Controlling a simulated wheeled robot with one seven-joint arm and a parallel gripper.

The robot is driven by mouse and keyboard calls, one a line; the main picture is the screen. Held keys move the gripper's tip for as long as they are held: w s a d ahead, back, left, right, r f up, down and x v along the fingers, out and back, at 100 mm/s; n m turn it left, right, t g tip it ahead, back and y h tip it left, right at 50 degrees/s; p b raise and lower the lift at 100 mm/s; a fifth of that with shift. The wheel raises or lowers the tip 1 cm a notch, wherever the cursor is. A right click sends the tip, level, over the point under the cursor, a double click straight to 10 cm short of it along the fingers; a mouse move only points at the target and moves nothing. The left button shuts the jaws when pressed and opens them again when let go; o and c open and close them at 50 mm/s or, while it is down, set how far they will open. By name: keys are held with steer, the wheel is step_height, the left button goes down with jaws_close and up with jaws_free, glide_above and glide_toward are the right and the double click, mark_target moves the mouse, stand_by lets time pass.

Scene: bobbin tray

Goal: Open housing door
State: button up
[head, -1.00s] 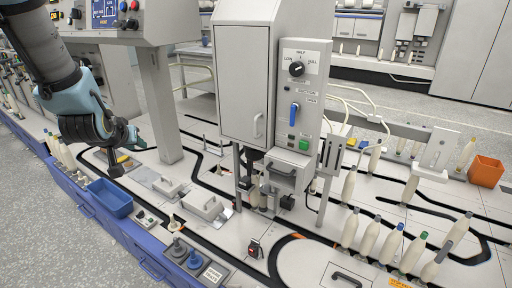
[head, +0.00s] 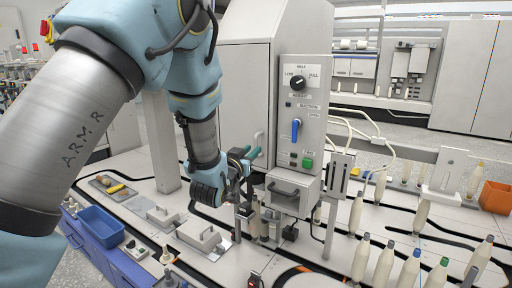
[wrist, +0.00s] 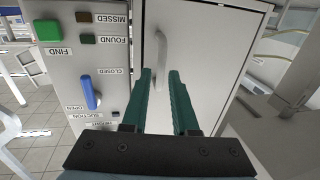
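The housing door (head: 243,100) is a pale grey panel on the front of the housing, and it looks shut. Its upright curved handle (head: 258,148) also shows in the wrist view (wrist: 161,52). My gripper (head: 248,157) is at the lower part of the door, beside the handle. In the wrist view my gripper (wrist: 160,75) has two green fingers apart, with nothing between them but the handle's end in line with the gap. I cannot tell whether the fingertips reach around the handle. My arm hides part of the door in the head view.
A control panel (head: 303,110) with a black knob, blue lever (head: 296,130) and green button (head: 307,163) adjoins the door. A drawer (head: 291,190) juts out below. Several bobbins stand at the right. A blue bin (head: 103,225) is at the left.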

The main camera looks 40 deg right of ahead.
mark_target(256, 146)
steer(key=shift+x, duration=2.15)
jaws_close()
